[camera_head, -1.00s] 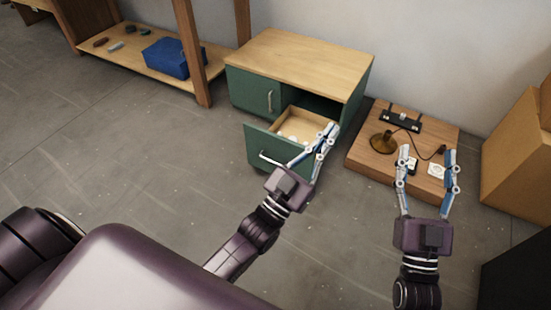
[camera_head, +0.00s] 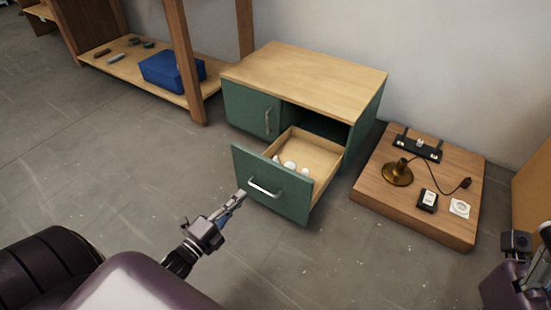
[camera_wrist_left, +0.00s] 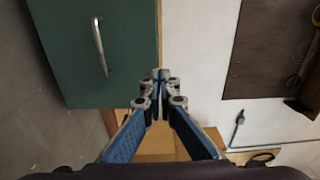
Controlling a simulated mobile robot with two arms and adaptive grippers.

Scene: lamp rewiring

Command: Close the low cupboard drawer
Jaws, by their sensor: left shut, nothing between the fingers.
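The low green cupboard (camera_head: 300,70) has a pale wooden top. Its drawer (camera_head: 290,215) stands pulled out, with a green front, a bar handle and several small white round things inside. My left gripper (camera_head: 238,197) is shut and empty, by the lower left edge of the drawer front in the head view; whether it touches cannot be told. In the left wrist view, the shut fingertips (camera_wrist_left: 160,76) are beside the edge of a green panel (camera_wrist_left: 70,70) with a bar handle. My right gripper (camera_head: 535,255) is partly cut off at the right edge.
A low wooden platform (camera_head: 385,212) right of the cupboard carries a brass lamp base (camera_head: 398,174), a cord and small fittings. A wooden rack at upper left holds a blue box (camera_head: 165,72). Grey floor (camera_head: 150,150) lies clear left of the drawer.

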